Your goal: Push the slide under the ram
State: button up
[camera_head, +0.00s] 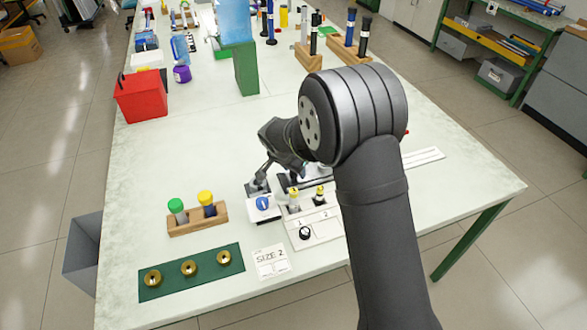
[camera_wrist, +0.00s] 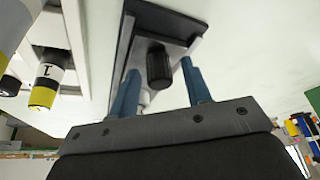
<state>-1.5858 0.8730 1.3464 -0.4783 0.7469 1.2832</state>
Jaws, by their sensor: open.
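In the wrist view, a grey slide plate (camera_wrist: 178,47) sits in a dark channel (camera_wrist: 150,12) and carries a black ribbed knob (camera_wrist: 158,68). My gripper (camera_wrist: 160,82) is open, with one blue-grey finger on either side of the knob. Gaps show between the fingers and the knob. In the head view, my gripper (camera_head: 272,176) is low over the bench beside a white block with a blue mark (camera_head: 263,204). My arm hides part of this fixture there. I cannot make out the ram for certain.
Two yellow-banded rods (camera_head: 294,200) stand in a white panel with a black dial (camera_head: 305,232). A wooden rack (camera_head: 190,226) holds green- and yellow-capped rods. A green mat (camera_head: 205,278) with brass rings and a "SIZE 2" card (camera_head: 271,261) lie in front.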

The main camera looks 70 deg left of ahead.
jog(key=shift+c, duration=0.2)
grip_shut()
jog(key=w, duration=1.1)
jog(key=shift+w+r, duration=0.1)
jog(key=shift+w, duration=0.2)
jog(key=shift+o, duration=0.2)
grip_release()
jog(key=shift+w, duration=0.1)
jog(key=shift+s, duration=0.2)
